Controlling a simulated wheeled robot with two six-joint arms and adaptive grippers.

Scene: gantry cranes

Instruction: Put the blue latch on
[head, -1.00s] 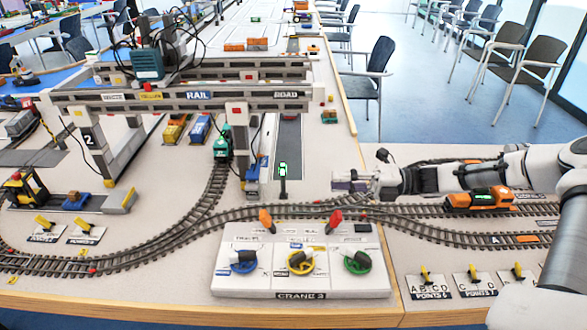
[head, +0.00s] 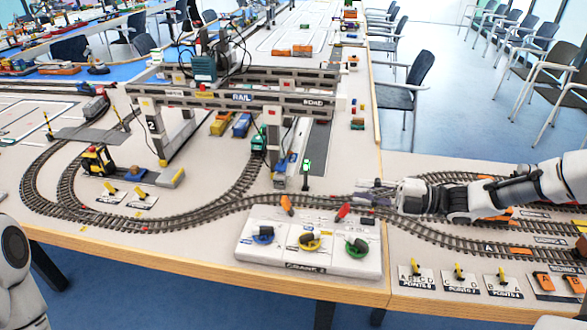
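A white control box (head: 310,264) labelled CRANE 3 stands at the table's front edge. On its left is a blue ring-shaped control (head: 261,240) with a dark lever, probably the blue latch; the lever's exact setting is too small to tell. My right gripper (head: 371,191) reaches in from the right, low over the tracks behind the box's right end, well apart from the blue control. Its fingers point left; whether they are open is unclear. My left gripper is out of view; only a white part of my body shows at the left edge.
A grey gantry crane (head: 240,97) stands behind, with a signal post (head: 306,172) between. Points switches (head: 459,273) lie right.

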